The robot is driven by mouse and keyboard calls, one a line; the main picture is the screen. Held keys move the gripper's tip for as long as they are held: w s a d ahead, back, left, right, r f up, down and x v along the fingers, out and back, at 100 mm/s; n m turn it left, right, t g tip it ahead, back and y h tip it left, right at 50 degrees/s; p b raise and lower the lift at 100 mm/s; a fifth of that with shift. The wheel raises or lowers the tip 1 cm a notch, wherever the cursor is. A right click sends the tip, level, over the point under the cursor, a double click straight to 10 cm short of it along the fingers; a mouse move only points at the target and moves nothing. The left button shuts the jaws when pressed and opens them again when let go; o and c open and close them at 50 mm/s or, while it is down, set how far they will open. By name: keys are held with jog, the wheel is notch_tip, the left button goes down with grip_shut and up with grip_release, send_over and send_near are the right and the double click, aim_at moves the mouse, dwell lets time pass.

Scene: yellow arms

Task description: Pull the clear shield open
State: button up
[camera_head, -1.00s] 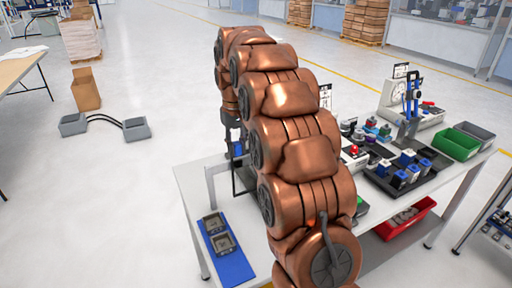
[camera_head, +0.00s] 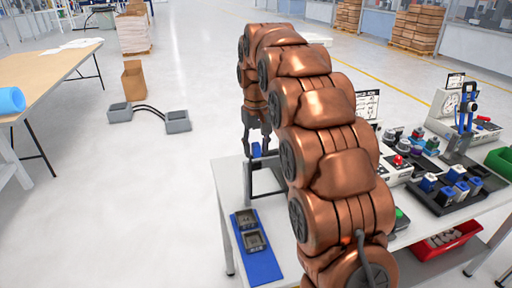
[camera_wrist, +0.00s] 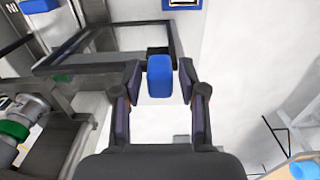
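The clear shield is a dark-framed panel (camera_wrist: 105,67) with a blue handle (camera_wrist: 160,80) at its edge in the wrist view. In the head view, its dark frame (camera_head: 248,182) stands at the left end of the white table, partly hidden by my arm, with the blue handle (camera_head: 256,149) at its far side. My gripper (camera_wrist: 160,68) is open, with one finger on each side of the handle and visible gaps between. In the head view my gripper (camera_head: 257,132) is just above the handle. Contact cannot be told.
A blue tray (camera_head: 264,268) with two grey parts lies at the table's near left. Two grey cable-linked boxes (camera_head: 177,121) sit on open floor at left.

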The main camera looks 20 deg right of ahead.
jog(key=shift+o, duration=0.4)
jog(key=shift+r, duration=0.1)
jog(key=shift+r, duration=3.65)
jog(key=shift+s, duration=0.1)
jog(key=s+a+f, duration=0.2)
jog(key=s+f, duration=0.3)
jog(key=s, duration=0.8)
jog(key=s+a+f+g, duration=0.1)
jog(key=s+a+f, duration=0.2)
jog(key=s, duration=1)
jog(key=s+a+f+n, duration=0.1)
jog(key=s+a+f, duration=0.1)
jog(key=s+f, duration=0.5)
jog(key=s, duration=0.6)
jog(key=shift+a+f+g, duration=0.15)
jog(key=shift+f+g, duration=0.15)
jog(key=shift+g, duration=0.1)
